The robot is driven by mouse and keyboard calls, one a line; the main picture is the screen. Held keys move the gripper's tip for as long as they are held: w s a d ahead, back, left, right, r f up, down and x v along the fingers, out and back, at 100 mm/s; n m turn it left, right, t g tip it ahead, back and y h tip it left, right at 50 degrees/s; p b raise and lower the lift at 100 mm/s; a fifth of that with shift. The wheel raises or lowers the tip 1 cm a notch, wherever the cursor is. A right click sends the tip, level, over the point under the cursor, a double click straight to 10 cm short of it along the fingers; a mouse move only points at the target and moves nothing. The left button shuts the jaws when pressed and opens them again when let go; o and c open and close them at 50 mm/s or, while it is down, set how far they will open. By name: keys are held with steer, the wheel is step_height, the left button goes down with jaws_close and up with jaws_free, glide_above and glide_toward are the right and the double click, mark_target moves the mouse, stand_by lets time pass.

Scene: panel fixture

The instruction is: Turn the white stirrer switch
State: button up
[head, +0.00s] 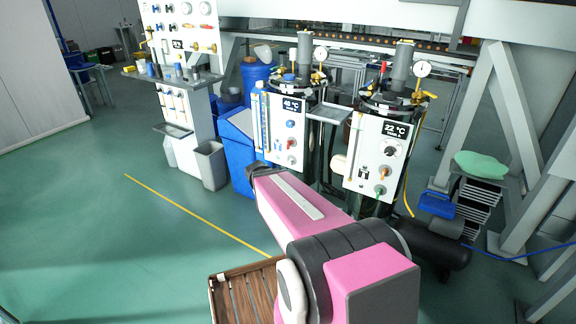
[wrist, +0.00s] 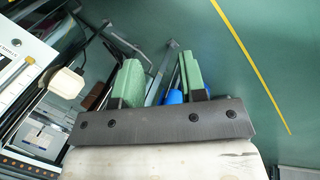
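Two white control panels stand on the reactors in the head view. The left panel (head: 281,108) reads about 40 °C and the right panel (head: 367,135) reads 22 °C. Each carries a few coloured knobs and a small black-and-white switch, one on the left panel (head: 276,144) and one on the right panel (head: 362,173). I cannot tell which is the stirrer switch. My gripper (wrist: 160,76) shows in the wrist view, its two green fingers apart with nothing visible between them. A white rounded knob-like part (wrist: 66,82) is left of the fingers, apart from them.
A blue bin (head: 240,150) and a grey bin (head: 209,164) stand left of the reactors. A wooden slatted seat (head: 243,292) is at the bottom. A green-topped stool (head: 480,165) and a blue box (head: 437,205) are at right. Open floor (head: 110,240) lies to the left.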

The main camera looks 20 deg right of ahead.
steer(key=w+d+f+n+t+h, duration=0.2)
steer(key=w+d+f+t+h, duration=0.1)
steer(key=w+d+h, duration=0.55)
steer(key=n+t+h, duration=0.2)
steer(key=n+t, duration=0.4)
steer(key=t, duration=0.2)
glide_toward(287, 164)
steer(key=x, duration=1)
steer(key=shift+w+d, duration=0.2)
steer(key=shift+d, duration=0.15)
steer(key=shift+c, duration=0.3)
jaws_close()
